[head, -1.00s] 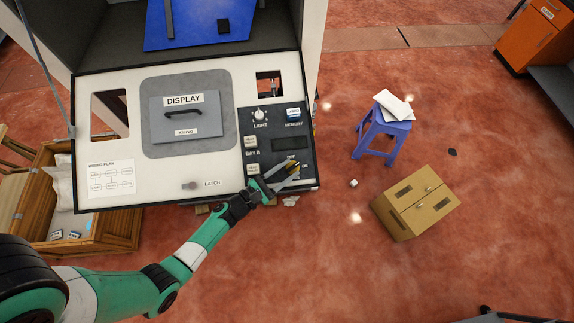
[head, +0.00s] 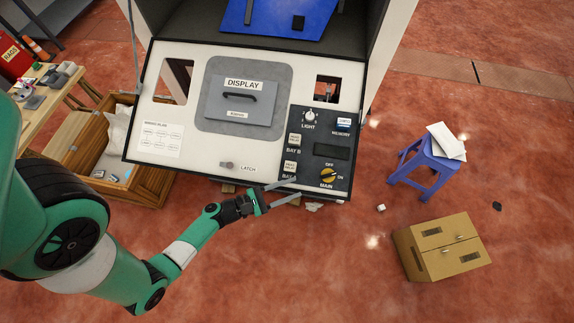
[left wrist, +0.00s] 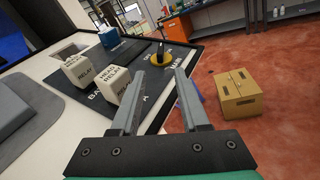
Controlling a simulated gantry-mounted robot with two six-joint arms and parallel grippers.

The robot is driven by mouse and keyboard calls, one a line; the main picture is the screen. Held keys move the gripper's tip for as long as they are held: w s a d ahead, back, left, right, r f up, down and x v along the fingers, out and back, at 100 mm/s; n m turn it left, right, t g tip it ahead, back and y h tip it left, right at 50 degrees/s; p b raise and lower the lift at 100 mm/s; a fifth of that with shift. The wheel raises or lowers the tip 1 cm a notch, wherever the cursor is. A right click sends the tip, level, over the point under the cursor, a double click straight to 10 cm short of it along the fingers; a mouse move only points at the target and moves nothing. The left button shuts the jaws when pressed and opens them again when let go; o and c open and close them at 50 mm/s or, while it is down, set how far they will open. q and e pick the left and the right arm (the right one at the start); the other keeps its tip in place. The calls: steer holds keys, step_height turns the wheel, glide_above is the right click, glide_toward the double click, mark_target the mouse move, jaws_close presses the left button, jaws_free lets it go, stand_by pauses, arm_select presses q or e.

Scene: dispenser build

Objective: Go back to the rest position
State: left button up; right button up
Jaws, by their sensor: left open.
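My left gripper (head: 284,193) is open and empty, just off the lower edge of the dispenser's panel (head: 200,140). In the left wrist view its two fingers (left wrist: 158,95) point toward the panel with a gap between them. The yellow MAIN knob (head: 328,176) sits ahead of the fingers, apart from them, and also shows in the left wrist view (left wrist: 160,57). Two white relay blocks stand in BAY B (head: 294,140) and BAY A (head: 289,167); the lower one is partly near the finger. My right gripper does not show.
A wooden crate (head: 150,187) stands left of the panel, with a parts table (head: 60,80) behind it. A blue stool (head: 425,168) with white sheets and a cardboard box (head: 440,250) stand on the right. The red floor in front is mostly clear.

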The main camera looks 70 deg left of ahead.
arm_select(q)
steer(key=shift+s, duration=0.4)
